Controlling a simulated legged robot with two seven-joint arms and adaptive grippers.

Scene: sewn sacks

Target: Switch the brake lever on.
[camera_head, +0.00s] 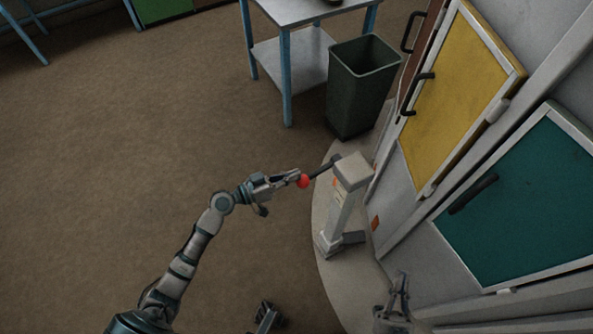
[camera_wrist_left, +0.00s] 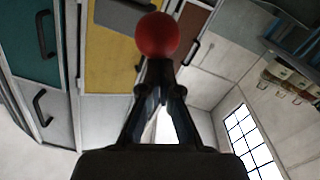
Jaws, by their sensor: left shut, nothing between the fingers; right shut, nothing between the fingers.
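The brake lever is a dark rod (camera_head: 324,168) with a red ball knob (camera_head: 304,181). It comes out of the top of a pale grey post (camera_head: 341,205) and points left and slightly down in the head view. My left gripper (camera_head: 296,177) is shut and empty, with its fingertips right at the knob. In the left wrist view the red knob (camera_wrist_left: 157,35) is just past the closed fingertips (camera_wrist_left: 159,72); I cannot tell whether they touch. My right gripper (camera_head: 401,282) is shut and empty at the bottom right, below the post and away from the lever.
The post stands on a pale curved base (camera_head: 335,275). A dark green bin (camera_head: 352,105) and a blue-legged table (camera_head: 287,75) stand behind it. Cabinets with a yellow door (camera_head: 455,95) and a teal door (camera_head: 525,205) line the right. The brown floor (camera_head: 110,150) at left is clear.

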